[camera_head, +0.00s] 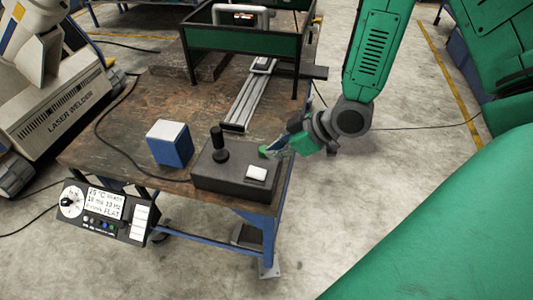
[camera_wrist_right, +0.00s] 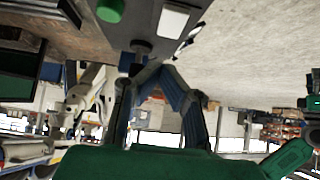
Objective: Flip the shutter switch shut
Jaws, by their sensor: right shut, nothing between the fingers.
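A dark control box (camera_head: 222,182) sits at the table's front right corner. It carries a black upright stick (camera_head: 219,146), a white rocker-like switch (camera_head: 257,172) and a green part (camera_head: 265,152). No label shows which of these is the shutter switch. My right gripper (camera_head: 274,151) is shut and empty, its tips close to the box's right rear corner; contact cannot be told. In the right wrist view, the gripper (camera_wrist_right: 165,66) shows its fingers converging below the box, with the white switch (camera_wrist_right: 172,21) and a green round button (camera_wrist_right: 110,10) above. My left gripper is not in view.
A blue box with a white top (camera_head: 169,143) stands left of the control box. A panel with a dial and display (camera_head: 105,211) hangs at the table's front left. A metal rail (camera_head: 250,97) and green frame (camera_head: 240,46) lie behind. Worn tabletop (camera_head: 130,130) is partly clear.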

